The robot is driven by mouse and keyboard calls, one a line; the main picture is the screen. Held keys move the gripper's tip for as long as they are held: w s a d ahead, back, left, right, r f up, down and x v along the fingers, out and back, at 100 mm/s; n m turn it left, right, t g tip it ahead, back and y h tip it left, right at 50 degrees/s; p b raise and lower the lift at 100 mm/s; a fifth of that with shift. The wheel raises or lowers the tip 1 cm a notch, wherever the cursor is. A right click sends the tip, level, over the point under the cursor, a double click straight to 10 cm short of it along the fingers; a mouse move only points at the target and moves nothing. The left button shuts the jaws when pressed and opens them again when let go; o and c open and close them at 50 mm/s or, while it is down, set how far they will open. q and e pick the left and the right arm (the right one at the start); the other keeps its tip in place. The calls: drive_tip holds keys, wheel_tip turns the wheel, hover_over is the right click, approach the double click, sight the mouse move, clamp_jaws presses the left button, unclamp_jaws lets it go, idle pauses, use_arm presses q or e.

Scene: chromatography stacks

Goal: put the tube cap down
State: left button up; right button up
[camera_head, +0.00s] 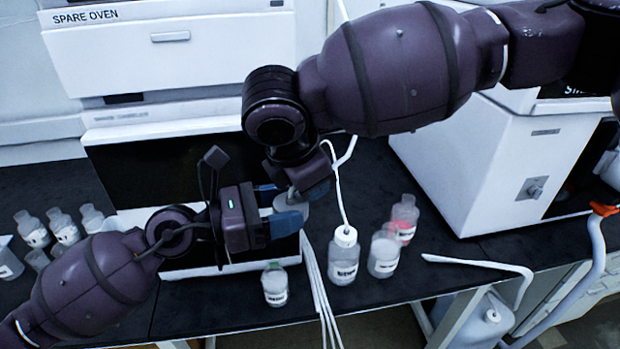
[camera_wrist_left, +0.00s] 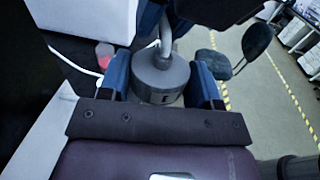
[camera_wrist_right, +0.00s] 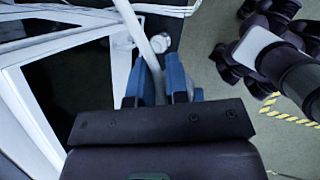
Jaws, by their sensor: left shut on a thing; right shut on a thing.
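The tube cap (camera_wrist_left: 158,80), a grey cylinder with a bent tube rising from its top, sits between the blue fingers of my left gripper (camera_wrist_left: 162,85) in the left wrist view. In the head view my left gripper (camera_head: 277,208) is shut on it, above the bench. My right gripper (camera_head: 303,188) reaches down from above, very close to the left one. It is shut, and a pale tube (camera_wrist_right: 155,65) shows between its fingers in the right wrist view. The right gripper appears to hold the cap's tube, but the contact is partly hidden.
A white-capped bottle (camera_head: 343,258) with a white tube stands right of the grippers, beside more bottles (camera_head: 384,252). A small jar (camera_head: 275,284) stands near the front edge. Several bottles (camera_head: 64,228) stand at left. A white instrument (camera_head: 490,150) stands at right.

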use_arm(q)
drive_tip(key=o, duration=1)
drive_tip(key=shift+s+d, duration=0.1)
drive_tip(key=v, duration=1.1)
drive_tip(key=s+a+f+m+t+y, duration=0.1)
drive_tip(key=s+a+f+m+y, duration=0.2)
drive_tip(key=f, duration=0.8)
drive_tip(key=s+a+f+m+t+y, duration=0.2)
drive_tip(key=s+a+f+m+y, duration=0.2)
drive_tip(key=f+m+y, duration=0.4)
drive_tip(key=s+a+f+m+t+y, duration=0.2)
drive_tip(key=s+a+f+m+y, duration=0.2)
drive_tip(key=f+m, duration=0.8)
wheel_tip(320, 180, down, 3)
drive_tip(key=shift+r+y, duration=0.25)
drive_tip(key=shift+y, duration=0.75)
